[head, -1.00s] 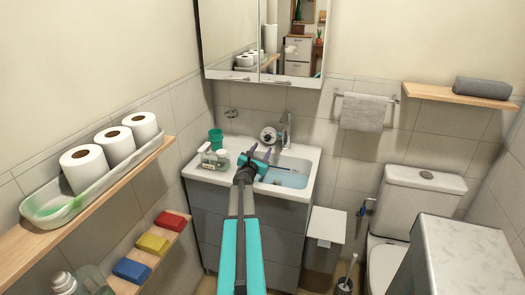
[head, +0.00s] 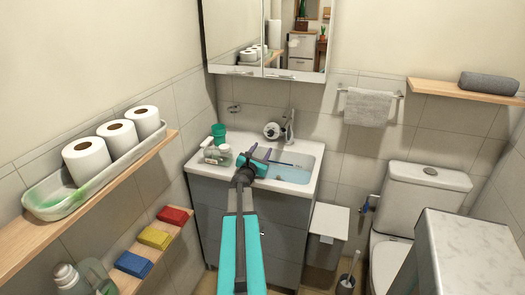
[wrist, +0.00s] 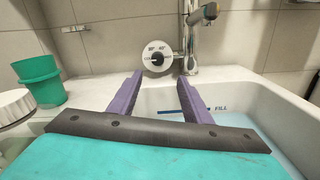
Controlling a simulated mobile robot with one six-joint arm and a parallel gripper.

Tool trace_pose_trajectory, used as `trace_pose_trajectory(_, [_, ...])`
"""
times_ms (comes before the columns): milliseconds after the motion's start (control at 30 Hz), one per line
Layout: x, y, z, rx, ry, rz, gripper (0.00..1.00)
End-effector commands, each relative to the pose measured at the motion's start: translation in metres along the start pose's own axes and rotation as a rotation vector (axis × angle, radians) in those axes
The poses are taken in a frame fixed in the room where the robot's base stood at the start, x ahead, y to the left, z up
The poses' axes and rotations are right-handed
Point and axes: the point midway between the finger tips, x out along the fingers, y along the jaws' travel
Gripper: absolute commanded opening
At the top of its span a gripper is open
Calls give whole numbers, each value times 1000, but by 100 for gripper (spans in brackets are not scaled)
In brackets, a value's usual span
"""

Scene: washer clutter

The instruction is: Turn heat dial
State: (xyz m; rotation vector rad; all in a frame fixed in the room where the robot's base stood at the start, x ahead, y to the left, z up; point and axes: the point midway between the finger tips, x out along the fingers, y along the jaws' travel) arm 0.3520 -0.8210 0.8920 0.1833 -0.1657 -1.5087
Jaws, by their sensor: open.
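The heat dial (head: 272,130) is a round white disc with markings and a dark centre, at the back of the sink beside the tap. It also shows in the wrist view (wrist: 150,47), upright and facing me, with its fine markings too small to read fully. My gripper (wrist: 160,76) is open, its two purple fingers apart with nothing between them. The fingers point toward the dial, which stands beyond the tips, apart from them. In the head view my gripper (head: 279,157) is over the front of the washbasin.
The chrome tap (wrist: 193,45) stands right beside the dial. The basin (head: 292,171) holds bluish water. A mirror cabinet (head: 265,40) hangs above. The counter before the dial is clear.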

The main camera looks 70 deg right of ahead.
Motion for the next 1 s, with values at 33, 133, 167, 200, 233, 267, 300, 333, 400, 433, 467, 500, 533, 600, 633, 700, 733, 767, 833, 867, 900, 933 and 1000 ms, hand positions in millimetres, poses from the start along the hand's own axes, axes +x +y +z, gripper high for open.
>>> trace_pose_trajectory(33, [-4,0,0,0,0,0,45])
trace_pose_trajectory(133, [-8,0,0,0,0,0,45])
trace_pose_trajectory(167, [-10,0,0,0,0,0,45])
trace_pose_trajectory(200, [-11,0,0,1,0,0,45])
trace_pose_trajectory(233, [-13,0,0,1,0,0,45])
trace_pose_trajectory(267, [-14,0,0,1,0,0,45])
trace_pose_trajectory(300, [-16,0,0,1,0,0,45])
trace_pose_trajectory(333, [-17,0,0,1,0,0,45])
trace_pose_trajectory(400, [-20,0,0,1,0,0,45])
trace_pose_trajectory(433, [-22,0,0,2,0,0,45])
trace_pose_trajectory(467, [-23,0,0,2,0,0,45])
trace_pose_trajectory(500, [-25,0,0,2,0,0,45])
trace_pose_trajectory(533, [-26,0,0,2,0,0,45])
trace_pose_trajectory(600, [-30,0,0,2,0,0,45])
trace_pose_trajectory(633, [-31,0,0,1,0,0,45])
trace_pose_trajectory(700, [-34,0,0,1,0,0,45])
trace_pose_trajectory(733, [-35,0,0,1,0,0,45])
trace_pose_trajectory(767, [-37,0,0,1,0,0,45])
trace_pose_trajectory(833, [-39,0,0,0,0,0,45])
trace_pose_trajectory(867, [-40,0,0,0,0,0,45])
trace_pose_trajectory(900, [-41,0,0,0,0,0,45])
trace_pose_trajectory(933, [-41,0,0,0,0,0,45])
trace_pose_trajectory(1000, [-42,0,0,0,0,0,45])
